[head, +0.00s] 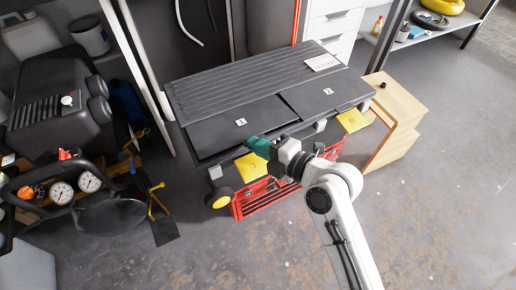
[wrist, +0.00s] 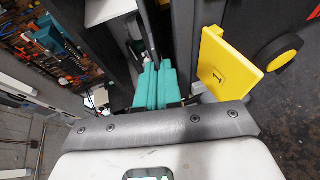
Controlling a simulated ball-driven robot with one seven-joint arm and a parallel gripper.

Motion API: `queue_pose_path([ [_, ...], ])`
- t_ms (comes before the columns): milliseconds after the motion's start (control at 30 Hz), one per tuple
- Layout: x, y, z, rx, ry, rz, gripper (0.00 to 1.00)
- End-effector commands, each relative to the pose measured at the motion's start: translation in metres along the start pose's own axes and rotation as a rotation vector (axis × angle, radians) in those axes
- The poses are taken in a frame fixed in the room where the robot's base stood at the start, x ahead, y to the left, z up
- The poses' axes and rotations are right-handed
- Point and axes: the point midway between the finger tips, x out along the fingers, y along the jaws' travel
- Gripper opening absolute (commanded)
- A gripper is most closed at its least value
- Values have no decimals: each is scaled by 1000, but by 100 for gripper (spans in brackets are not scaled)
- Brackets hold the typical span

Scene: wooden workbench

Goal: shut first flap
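The black chest (head: 205,92) has two dark front flaps on top. The first flap (head: 222,131) carries a label 1, and the second flap (head: 325,98) a label 2. The first flap seems to lie nearly flat; I cannot tell if it is fully shut. A yellow plate (head: 249,166) marked 1 sticks out at the chest's front; it also shows in the wrist view (wrist: 226,62), right of the fingers. My gripper (head: 258,147) is near the chest's front edge by the first flap. Its teal fingers (wrist: 155,82) are together, with nothing seen between them. Contact is unclear.
A second yellow plate (head: 352,120) sits at the chest's front right. A red crate (head: 265,198) lies below the front edge. Wooden drawers (head: 398,110) stand at the right, a black machine with gauges (head: 75,185) at the left. The front floor is open.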

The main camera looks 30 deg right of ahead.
Motion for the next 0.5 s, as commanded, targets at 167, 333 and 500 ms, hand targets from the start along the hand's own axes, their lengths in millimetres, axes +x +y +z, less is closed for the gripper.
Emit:
queue_pose_path([
  [167,1,-10,0,4,2,-6,0],
  [333,1,-11,0,5,2,-8,0],
  [500,1,-11,0,5,3,-9,0],
])
